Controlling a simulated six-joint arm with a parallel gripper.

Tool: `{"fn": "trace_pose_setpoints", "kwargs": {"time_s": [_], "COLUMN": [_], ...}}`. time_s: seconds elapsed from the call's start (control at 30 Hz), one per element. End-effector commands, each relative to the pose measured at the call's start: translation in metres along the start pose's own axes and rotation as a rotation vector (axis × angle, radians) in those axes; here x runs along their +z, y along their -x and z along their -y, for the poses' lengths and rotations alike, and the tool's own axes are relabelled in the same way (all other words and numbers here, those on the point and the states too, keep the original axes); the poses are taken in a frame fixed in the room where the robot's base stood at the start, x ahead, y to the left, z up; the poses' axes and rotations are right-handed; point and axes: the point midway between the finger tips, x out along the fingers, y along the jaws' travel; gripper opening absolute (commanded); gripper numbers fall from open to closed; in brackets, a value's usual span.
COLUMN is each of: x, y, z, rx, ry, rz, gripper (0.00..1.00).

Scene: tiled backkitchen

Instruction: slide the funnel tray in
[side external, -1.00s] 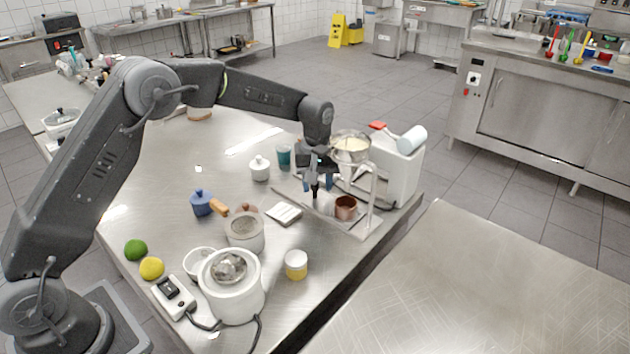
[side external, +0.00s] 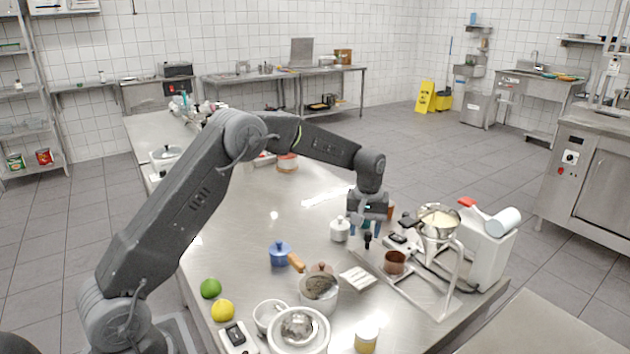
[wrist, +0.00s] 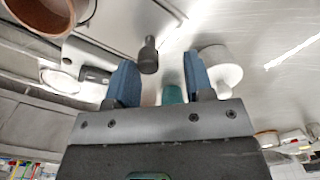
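The metal funnel (side external: 438,222) sits in a wire stand at the right of the table. A flat metal base (side external: 425,303) lies under the stand, with a copper cup (side external: 395,263) to the funnel's left. A dark upright knob (side external: 367,241) stands at the left end, near the cup; it also shows in the wrist view (wrist: 148,55). My gripper (side external: 367,229) points down over the knob. In the wrist view its blue fingers (wrist: 160,62) are apart, with the knob showing in line with the gap and not touched. The tray's far edges are partly hidden.
A white machine (side external: 488,245) stands right of the funnel. A white lidded jar (side external: 340,230) is close beside my gripper. The table behind it is mostly clear.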

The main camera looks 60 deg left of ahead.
Motion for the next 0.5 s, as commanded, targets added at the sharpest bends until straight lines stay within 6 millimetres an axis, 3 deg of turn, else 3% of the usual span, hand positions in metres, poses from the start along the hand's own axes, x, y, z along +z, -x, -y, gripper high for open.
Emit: {"fn": "trace_pose_setpoints", "kwargs": {"time_s": [0.03, 0.5], "x": [0.001, 0.002], "y": [0.015, 0.103], "z": [-0.003, -0.003], "rx": [0.007, 0.007], "ry": [-0.004, -0.003], "rz": [-0.008, -0.007], "gripper": [0.48, 0.48]}}
